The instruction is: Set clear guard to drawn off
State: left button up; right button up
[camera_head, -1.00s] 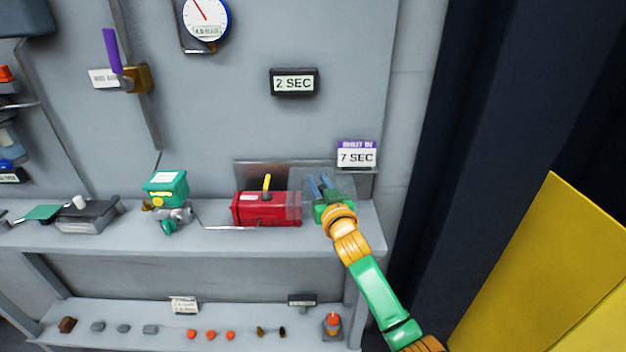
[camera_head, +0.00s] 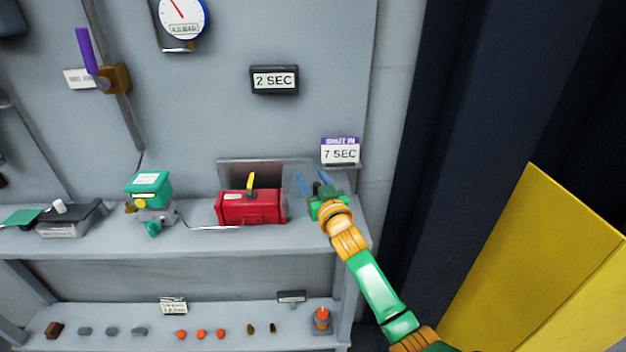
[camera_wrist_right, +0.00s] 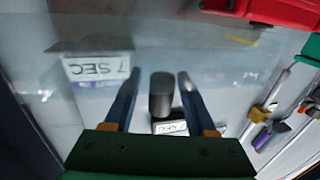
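The clear guard (camera_wrist_right: 215,50) is a see-through sheet, seen across the upper part of the right wrist view; in the head view it is very faint, just right of the red actuator box (camera_head: 250,207) with a yellow lever. A dark round knob (camera_wrist_right: 161,95) stands between the two blue fingers of my right gripper (camera_wrist_right: 160,78). The fingers are apart, with a visible gap on each side of the knob. In the head view my right gripper (camera_head: 316,184) is at the right end of the bench. My left gripper is out of view.
A purple-topped "7 SEC" sign (camera_head: 341,151) stands behind my right gripper. A green-topped valve (camera_head: 150,195) stands left of the red box on the bench (camera_head: 185,243). A lower shelf (camera_head: 225,342) holds several small parts. A yellow panel (camera_head: 530,270) stands at right.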

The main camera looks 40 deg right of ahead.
jog(key=b+v, duration=0.1)
jog(key=v, duration=0.6)
dwell(0.4)
